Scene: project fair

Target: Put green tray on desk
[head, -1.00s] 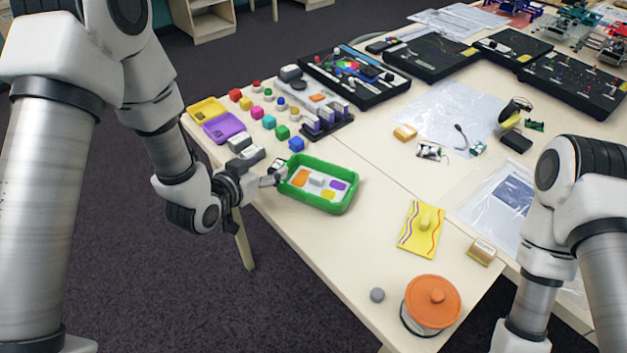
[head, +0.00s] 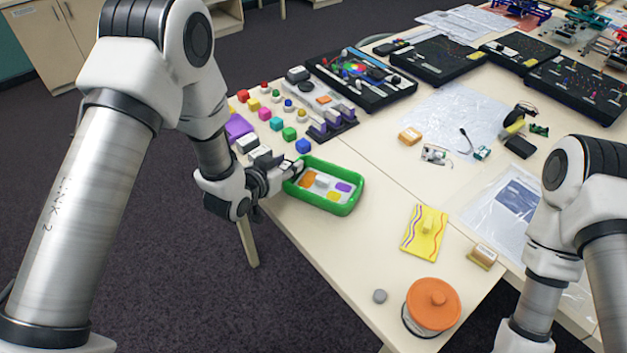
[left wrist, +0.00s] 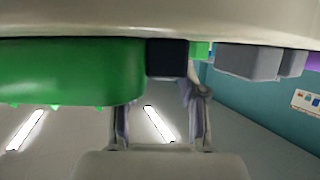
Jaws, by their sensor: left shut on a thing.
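The green tray (head: 343,209) sits on the pale desk (head: 385,190), near its left edge, and looks level. Inside it lie a white block, an orange piece, a purple piece and a yellow piece. My left gripper (head: 296,170) is at the tray's left end, shut on its rim. In the left wrist view, which is upside down, the green tray (left wrist: 70,75) fills the left side beside a dark fingertip. Part of the tray's left rim is hidden by the fingers. My right arm shows at the right, but its gripper is out of the frame.
Small coloured blocks and a purple tray (head: 238,127) stand behind the gripper. A yellow board (head: 424,230), an orange-lidded pot (head: 433,300) and a grey disc (head: 380,296) are nearer me. The desk between is clear.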

